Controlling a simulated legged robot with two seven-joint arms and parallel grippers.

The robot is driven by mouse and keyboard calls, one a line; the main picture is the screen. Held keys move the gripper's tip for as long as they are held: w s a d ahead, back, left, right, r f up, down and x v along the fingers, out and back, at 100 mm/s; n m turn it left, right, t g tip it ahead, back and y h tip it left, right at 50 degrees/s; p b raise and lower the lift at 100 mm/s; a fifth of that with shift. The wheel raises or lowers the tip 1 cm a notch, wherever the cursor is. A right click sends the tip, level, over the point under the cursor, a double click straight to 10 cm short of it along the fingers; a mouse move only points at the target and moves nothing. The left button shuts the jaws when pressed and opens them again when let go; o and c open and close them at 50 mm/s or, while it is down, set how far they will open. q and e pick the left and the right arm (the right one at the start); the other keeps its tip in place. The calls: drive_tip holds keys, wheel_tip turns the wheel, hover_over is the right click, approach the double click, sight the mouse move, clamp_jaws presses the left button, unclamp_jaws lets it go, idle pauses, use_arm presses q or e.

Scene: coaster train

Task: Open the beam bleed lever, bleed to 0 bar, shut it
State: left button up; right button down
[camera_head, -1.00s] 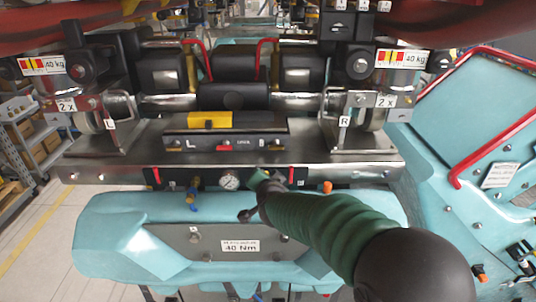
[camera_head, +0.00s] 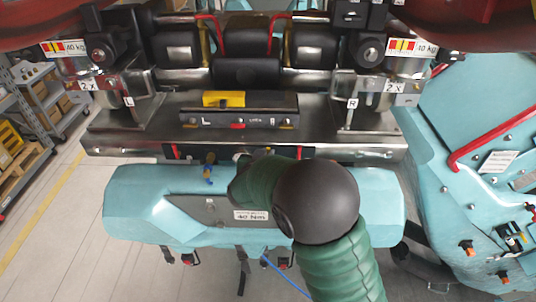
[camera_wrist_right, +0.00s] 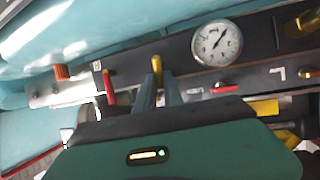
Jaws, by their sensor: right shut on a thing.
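My right gripper (camera_wrist_right: 164,84) is shut on a small yellow lever (camera_wrist_right: 156,68) on the dark beam, in the right wrist view. The lever's upper end shows above the fingertips; its lower part is hidden between them. A round white pressure gauge (camera_wrist_right: 217,43) sits on the beam just right of the lever. Its dark needle points up and right in the picture; the numbers are too small to read. In the head view my right forearm hides the gauge, the lever and the fingertips. My left gripper is not in view.
Beside the lever are a red handle (camera_wrist_right: 109,88) and an orange cap (camera_wrist_right: 62,72). Below the beam is a teal housing (camera_head: 140,205); a teal panel with a red rail (camera_head: 480,145) stands right.

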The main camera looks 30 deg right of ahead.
drive_tip(key=shift+a+f, duration=0.1)
drive_tip(key=shift+f, duration=0.1)
drive_tip(key=c, duration=1.6)
unclamp_jaws()
drive_tip(key=shift+o, duration=0.7)
drive_tip(key=shift+w, duration=0.15)
drive_tip(key=shift+r, duration=0.1)
drive_tip(key=b+v, duration=0.3)
drive_tip(key=v, duration=1.3)
drive_tip(key=shift+a+b, duration=0.35)
drive_tip(key=shift+b, duration=0.05)
drive_tip(key=shift+d, duration=0.1)
